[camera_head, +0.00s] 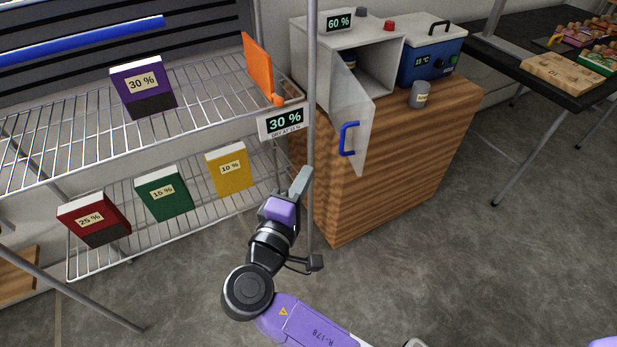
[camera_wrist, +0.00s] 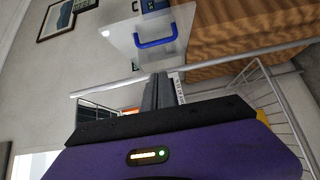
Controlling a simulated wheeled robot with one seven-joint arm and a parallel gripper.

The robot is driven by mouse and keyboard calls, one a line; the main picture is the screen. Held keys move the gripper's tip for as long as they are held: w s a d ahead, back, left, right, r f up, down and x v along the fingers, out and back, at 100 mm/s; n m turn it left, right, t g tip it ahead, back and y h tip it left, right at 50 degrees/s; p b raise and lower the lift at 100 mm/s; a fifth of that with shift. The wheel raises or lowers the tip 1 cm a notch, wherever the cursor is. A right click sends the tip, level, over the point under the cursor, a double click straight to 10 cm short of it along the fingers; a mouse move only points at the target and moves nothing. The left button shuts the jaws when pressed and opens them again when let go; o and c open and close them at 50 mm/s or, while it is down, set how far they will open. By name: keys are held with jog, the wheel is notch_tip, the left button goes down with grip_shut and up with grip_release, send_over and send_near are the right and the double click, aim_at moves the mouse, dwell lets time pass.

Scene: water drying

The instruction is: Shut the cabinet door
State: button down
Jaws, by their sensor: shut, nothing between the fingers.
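The cabinet is a grey-white box (camera_head: 378,48) on a wooden counter, with a 60 % display on top. Its door (camera_head: 351,112) stands open, swung out toward me, with a blue handle (camera_head: 347,138) on its face. In the wrist view the blue handle (camera_wrist: 155,42) shows on the pale door (camera_wrist: 128,39), beyond a metal post. My gripper (camera_head: 303,182) is shut and empty, left of the door and lower in the picture, by the rack's front post. Its fingers (camera_wrist: 158,90) are together in the wrist view. Gripper and handle are apart.
A wire rack (camera_head: 205,92) with several coloured percent-marked blocks fills the left. Its upright post (camera_head: 312,110) stands between gripper and cabinet. A grey cup (camera_head: 419,94) and a blue device (camera_head: 431,55) stand on the wooden counter (camera_head: 390,180). The floor right of the counter is clear.

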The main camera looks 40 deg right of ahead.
jog(key=w+d, duration=0.2)
jog(key=d, duration=0.8)
jog(key=shift+d+b, duration=0.3)
jog(key=shift+d, duration=0.05)
jog(key=shift+s+d, duration=0.1)
jog(key=shift+s, duration=0.05)
